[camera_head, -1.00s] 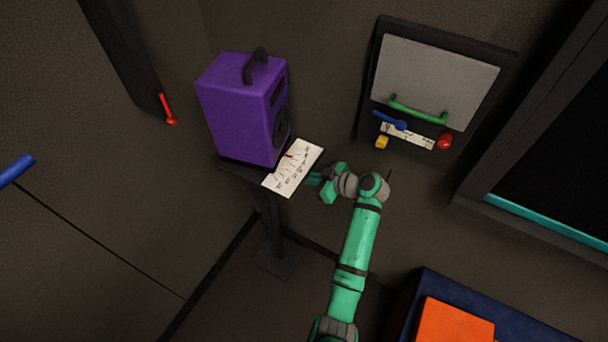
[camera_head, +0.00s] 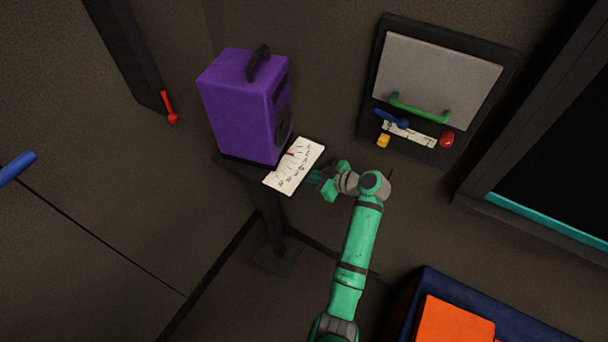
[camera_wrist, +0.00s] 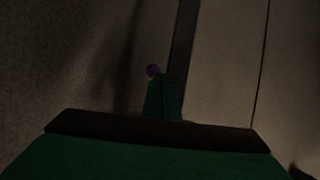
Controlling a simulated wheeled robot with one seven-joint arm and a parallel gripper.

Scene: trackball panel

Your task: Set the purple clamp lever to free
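My gripper (camera_head: 316,177) is beside the right edge of a white marked card (camera_head: 306,158) in the head view. In the wrist view my gripper (camera_wrist: 163,84) has its green fingers together, with only a thin dark line between them. I see nothing held between them.
A purple box (camera_head: 235,115) with a dark handle stands on a dark pedestal (camera_head: 268,215) behind the card. A wall panel (camera_head: 450,75) with a green handle and blue, yellow and red controls is at upper right. An orange block (camera_head: 455,320) is at lower right.

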